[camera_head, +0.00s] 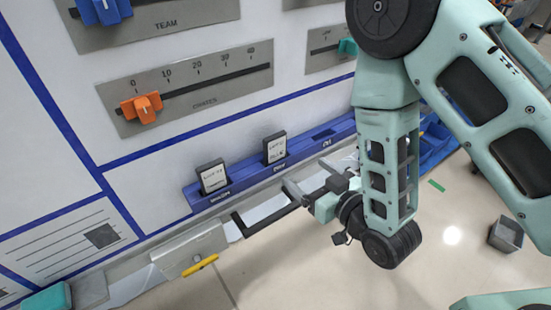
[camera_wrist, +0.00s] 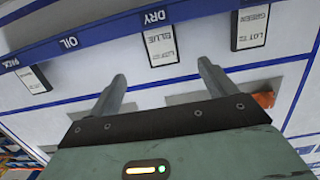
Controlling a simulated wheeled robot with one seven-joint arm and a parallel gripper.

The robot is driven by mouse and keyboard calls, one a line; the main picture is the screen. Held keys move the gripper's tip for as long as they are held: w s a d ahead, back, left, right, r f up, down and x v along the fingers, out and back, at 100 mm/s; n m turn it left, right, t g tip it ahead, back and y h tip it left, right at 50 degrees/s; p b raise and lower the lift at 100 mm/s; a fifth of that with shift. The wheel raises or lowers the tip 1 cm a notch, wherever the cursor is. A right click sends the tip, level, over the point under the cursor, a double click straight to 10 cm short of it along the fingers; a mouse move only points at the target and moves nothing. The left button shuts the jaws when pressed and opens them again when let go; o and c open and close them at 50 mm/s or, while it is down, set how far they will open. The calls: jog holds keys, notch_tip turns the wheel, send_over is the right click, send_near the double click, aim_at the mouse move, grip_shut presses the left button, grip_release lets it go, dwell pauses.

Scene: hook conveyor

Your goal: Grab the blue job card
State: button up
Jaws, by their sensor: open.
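The blue job card is a small white card with a dark top edge and the word BLUE. In the wrist view the blue job card (camera_wrist: 160,45) sits at the DRY slot, upside down in the picture. In the head view the blue job card (camera_head: 275,149) stands in the blue rail (camera_head: 240,181) on the board. My gripper (camera_wrist: 161,70) is open and empty. Its two fingers point towards the rail, and the blue card is ahead of the gap between them, apart from both. In the head view my gripper is just below and right of this card.
A green-lot card (camera_wrist: 250,28) stands beside it in the same rail. Another card (camera_wrist: 33,78) is near PACK. The OIL slot between looks empty. An orange slider (camera_head: 143,107) is on the board above. A grey box (camera_head: 506,234) stands on the floor at right.

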aim_at(277, 150)
jog(key=x, duration=0.7)
jog(key=shift+w+a+p, duration=0.2)
jog(key=shift+w+p, duration=0.05)
jog(key=shift+p, duration=0.05)
jog(key=shift+p+x, duration=1.35)
jog(key=shift+x, duration=1.6)
jog(key=c, duration=1.1)
